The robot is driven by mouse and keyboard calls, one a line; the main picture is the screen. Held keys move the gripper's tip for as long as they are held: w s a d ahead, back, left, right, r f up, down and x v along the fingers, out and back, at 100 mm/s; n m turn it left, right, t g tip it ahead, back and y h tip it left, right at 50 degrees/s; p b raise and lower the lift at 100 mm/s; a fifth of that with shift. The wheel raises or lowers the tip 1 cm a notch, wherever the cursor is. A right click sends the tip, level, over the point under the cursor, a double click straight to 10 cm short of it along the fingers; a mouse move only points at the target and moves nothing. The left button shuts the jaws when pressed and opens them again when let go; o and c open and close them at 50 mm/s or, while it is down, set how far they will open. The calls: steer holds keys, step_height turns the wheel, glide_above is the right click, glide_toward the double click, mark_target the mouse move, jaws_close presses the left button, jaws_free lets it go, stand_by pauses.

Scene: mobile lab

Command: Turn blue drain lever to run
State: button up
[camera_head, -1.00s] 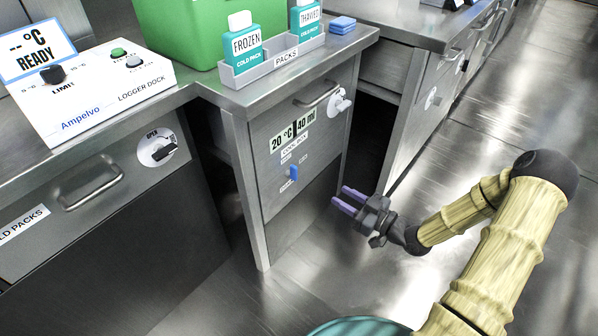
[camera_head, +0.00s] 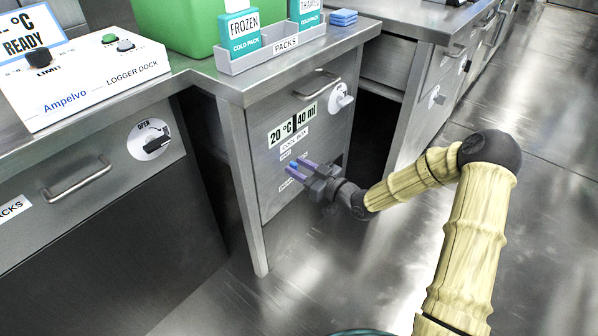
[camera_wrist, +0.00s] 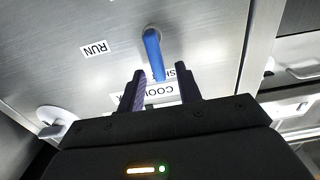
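The blue drain lever (camera_wrist: 152,52) sticks out from the steel front of the cool box cabinet (camera_wrist: 60,75). In the wrist view its free end lies near the gap between my fingertips. My gripper (camera_head: 297,167) is in front of the cabinet panel and hides most of the lever in the head view. In the wrist view my gripper (camera_wrist: 160,80) is open, with a dark finger on either side of the lever's end. I cannot tell whether a finger touches it. A RUN label (camera_wrist: 95,49) is left of the lever's pivot in the wrist view.
Another cabinet with an OPEN dial (camera_head: 150,139) stands left. The floor to the right is clear.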

steer(key=shift+w+a, duration=0.15)
steer(key=shift+a, duration=0.05)
steer(key=shift+c, duration=0.2)
jaws_close()
